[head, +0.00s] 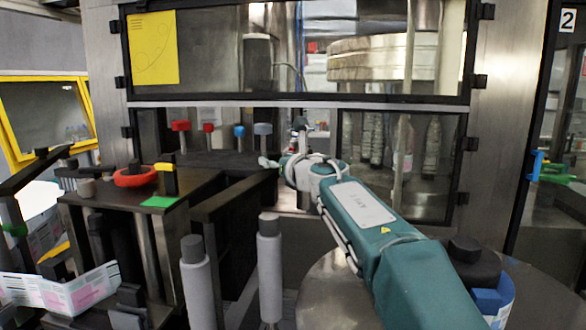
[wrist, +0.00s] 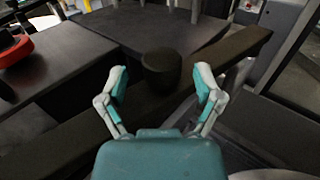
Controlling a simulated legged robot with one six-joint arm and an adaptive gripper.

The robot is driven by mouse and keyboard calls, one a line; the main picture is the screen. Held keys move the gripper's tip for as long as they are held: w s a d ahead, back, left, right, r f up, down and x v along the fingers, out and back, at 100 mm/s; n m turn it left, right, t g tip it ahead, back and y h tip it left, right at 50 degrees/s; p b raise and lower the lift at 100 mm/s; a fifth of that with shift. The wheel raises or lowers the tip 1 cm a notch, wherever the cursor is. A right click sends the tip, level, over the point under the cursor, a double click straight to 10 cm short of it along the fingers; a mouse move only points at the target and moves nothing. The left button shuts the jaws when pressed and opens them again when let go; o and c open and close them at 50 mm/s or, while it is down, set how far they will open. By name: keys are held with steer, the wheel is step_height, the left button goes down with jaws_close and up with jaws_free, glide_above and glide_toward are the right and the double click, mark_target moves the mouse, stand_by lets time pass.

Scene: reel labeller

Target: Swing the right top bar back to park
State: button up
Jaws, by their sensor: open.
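The right top bar is a long dark bar (head: 232,196) that runs from the front of the dark machine top toward the back right in the head view. In the wrist view the bar (wrist: 238,46) crosses diagonally from lower left to upper right. A round black knob (wrist: 161,68) stands on or beside it; I cannot tell which. My gripper (wrist: 162,78) is open, with one finger on each side of the knob and a visible gap to both. In the head view my gripper (head: 282,148) is near the bar's far end, and the knob is hidden there.
A red ring-shaped handle (head: 135,176) and a green pad (head: 158,202) sit on the machine top. Two grey posts (head: 270,265) stand in front. Another dark bar (head: 28,176) is at far left. Framed glass doors (head: 300,101) close off the back.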

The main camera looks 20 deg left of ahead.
steer(key=v, duration=0.9)
steer(key=shift+s+f, duration=0.15)
steer(key=shift+s, duration=0.05)
